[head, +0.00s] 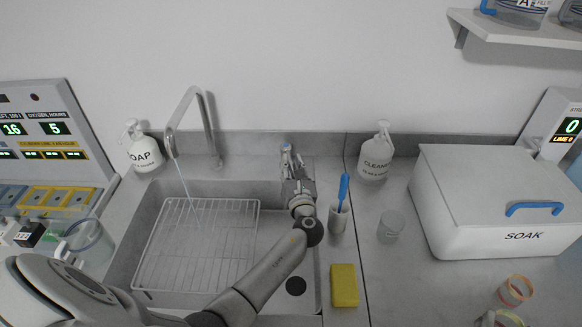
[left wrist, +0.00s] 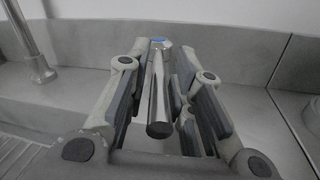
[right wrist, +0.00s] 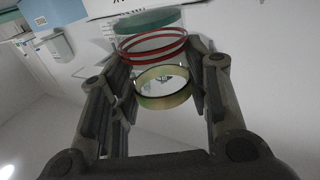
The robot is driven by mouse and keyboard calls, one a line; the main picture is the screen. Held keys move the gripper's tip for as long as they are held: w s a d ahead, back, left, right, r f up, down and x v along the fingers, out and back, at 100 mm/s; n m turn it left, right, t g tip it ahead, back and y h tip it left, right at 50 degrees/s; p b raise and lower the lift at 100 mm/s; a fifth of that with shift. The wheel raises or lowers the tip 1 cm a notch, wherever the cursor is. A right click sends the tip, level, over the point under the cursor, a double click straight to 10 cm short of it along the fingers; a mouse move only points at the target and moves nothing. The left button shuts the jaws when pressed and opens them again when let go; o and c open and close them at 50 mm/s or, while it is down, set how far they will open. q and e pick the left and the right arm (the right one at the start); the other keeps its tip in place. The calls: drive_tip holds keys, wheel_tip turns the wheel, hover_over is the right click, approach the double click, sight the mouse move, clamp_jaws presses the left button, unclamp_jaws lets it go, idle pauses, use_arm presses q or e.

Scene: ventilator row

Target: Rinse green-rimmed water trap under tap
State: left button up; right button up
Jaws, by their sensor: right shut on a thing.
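Water runs from the chrome tap (head: 190,118) into the sink (head: 308,262). My left gripper (head: 292,172) is at the tap's lever at the sink's back edge. In the left wrist view the chrome lever with a blue top (left wrist: 160,85) stands between its fingers, which look apart from it. My right gripper (right wrist: 160,95) is shut on a clear piece with a yellow-green rim (right wrist: 163,90), which I take as the green-rimmed water trap. A red-rimmed ring (right wrist: 152,47) and a greenish disc (right wrist: 148,20) show beyond it. My right gripper is not clearly seen in the head view.
A wire rack (head: 195,245) lies in the sink. A soap bottle (head: 143,148), a cleaner bottle (head: 375,155), a brush holder (head: 338,217), a yellow sponge (head: 344,286), a clear cup (head: 391,226) and a white soak box (head: 490,200) stand around it. A ringed clear piece (head: 515,290) is at lower right.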

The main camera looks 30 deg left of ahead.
use_arm(q)
drive_tip(key=shift+o, duration=0.5)
drive_tip(key=shift+s+d, duration=0.1)
drive_tip(key=shift+s, duration=0.05)
drive_tip(key=v, duration=1.1)
drive_tip(key=shift+s+d, duration=0.25)
drive_tip(key=shift+s, duration=0.05)
